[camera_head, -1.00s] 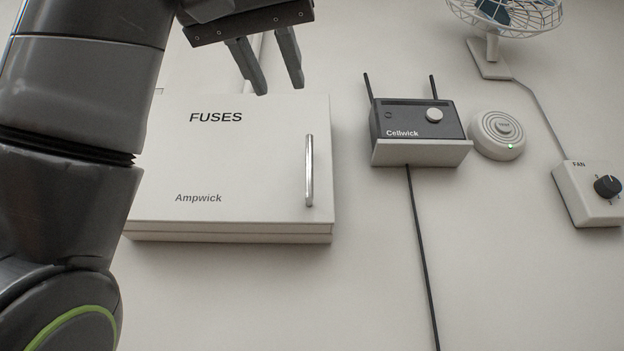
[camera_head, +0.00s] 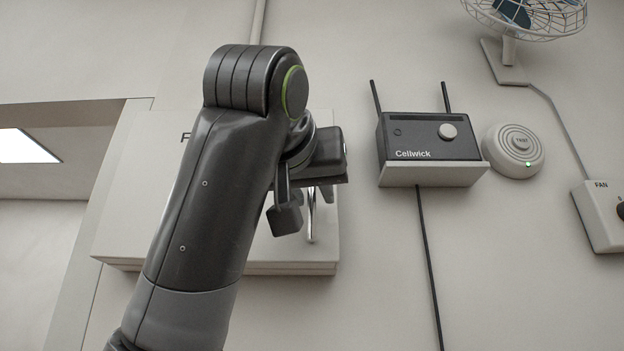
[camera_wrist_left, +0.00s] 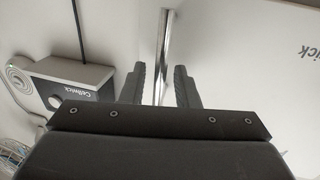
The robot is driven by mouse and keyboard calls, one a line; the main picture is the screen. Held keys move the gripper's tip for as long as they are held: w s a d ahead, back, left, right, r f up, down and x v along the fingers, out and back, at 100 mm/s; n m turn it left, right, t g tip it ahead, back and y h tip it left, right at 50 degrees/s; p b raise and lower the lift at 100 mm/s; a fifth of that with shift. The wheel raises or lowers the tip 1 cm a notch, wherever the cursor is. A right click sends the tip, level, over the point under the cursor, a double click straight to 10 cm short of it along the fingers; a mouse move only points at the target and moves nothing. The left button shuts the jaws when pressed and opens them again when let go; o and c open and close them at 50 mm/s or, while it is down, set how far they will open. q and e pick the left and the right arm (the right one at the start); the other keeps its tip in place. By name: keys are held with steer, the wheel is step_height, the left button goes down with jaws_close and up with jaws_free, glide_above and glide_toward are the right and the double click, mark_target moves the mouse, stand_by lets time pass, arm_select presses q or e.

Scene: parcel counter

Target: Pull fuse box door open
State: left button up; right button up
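The white fuse box (camera_head: 120,215) is on the wall, and its door looks shut. My left arm hides much of its front. The upright chrome door handle (camera_head: 310,228) is partly hidden behind my left gripper (camera_head: 306,203). In the left wrist view, the handle (camera_wrist_left: 163,45) runs between the two dark fingers of the gripper (camera_wrist_left: 160,84). The fingers are apart, with a gap on both sides of the bar, so the gripper is open and around or just in front of the handle. My right gripper is not in view.
A Cellwick router (camera_head: 430,142) on a small shelf is right of the box, its cable (camera_head: 430,270) hanging below. A round device with a green light (camera_head: 513,150), a fan (camera_head: 525,15) and a fan control box (camera_head: 598,215) are farther right. The wall below is mostly clear.

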arm_select(q)
steer(key=shift+w+d, duration=0.1)
steer(key=shift+w, duration=0.25)
jaws_close()
stand_by(0.3)
